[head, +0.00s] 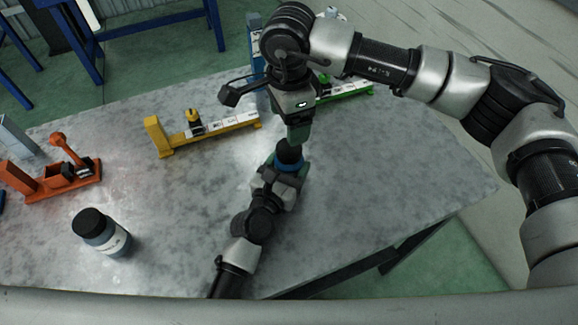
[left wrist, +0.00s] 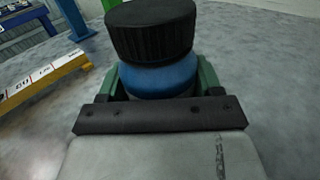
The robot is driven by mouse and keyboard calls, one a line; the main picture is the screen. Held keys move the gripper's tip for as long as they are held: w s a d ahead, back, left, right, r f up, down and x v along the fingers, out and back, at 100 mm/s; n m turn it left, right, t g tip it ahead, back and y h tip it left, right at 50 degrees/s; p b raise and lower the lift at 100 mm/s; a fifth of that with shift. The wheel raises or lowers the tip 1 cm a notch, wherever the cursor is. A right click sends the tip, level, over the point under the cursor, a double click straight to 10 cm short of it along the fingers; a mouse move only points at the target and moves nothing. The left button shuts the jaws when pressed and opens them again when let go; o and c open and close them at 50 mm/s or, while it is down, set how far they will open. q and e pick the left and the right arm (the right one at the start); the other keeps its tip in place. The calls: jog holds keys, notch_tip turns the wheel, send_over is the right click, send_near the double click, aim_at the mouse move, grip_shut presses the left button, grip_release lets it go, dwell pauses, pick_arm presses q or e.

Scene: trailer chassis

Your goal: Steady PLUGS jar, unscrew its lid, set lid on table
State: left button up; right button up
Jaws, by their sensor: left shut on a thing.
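A jar with a blue body (left wrist: 157,80) and a ribbed black lid (left wrist: 150,32) stands upright in the left wrist view; its blue part (head: 289,155) also shows in the head view. My left gripper (head: 284,167) is shut around the jar's body, with a green finger on each side, below the lid. The lid appears seated on the jar. No right finger shows on the lid in the left wrist view. The opening of the right gripper and the jar's label are hidden.
Another dark jar with a black lid (head: 100,232) stands at the left front of the grey table (head: 380,190). Orange (head: 70,178), yellow (head: 205,132) and green (head: 345,90) fixtures line the back. The table's right side is bare.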

aim_at(289, 165)
pick_arm(q)
jog(key=shift+c, duration=1.1)
grip_shut()
pick_arm(e)
jog(key=shift+m, duration=0.4)
jog(key=m, duration=1.4)
jog(key=shift+m, duration=0.3)
jog(key=m, duration=0.6)
jog(key=shift+m, duration=0.4)
jog(key=m, duration=0.9)
jog(key=shift+f, duration=0.65)
notch_tip(289, 165, down, 7)
jog(key=shift+r, duration=0.15)
jog(key=shift+c, duration=0.2)
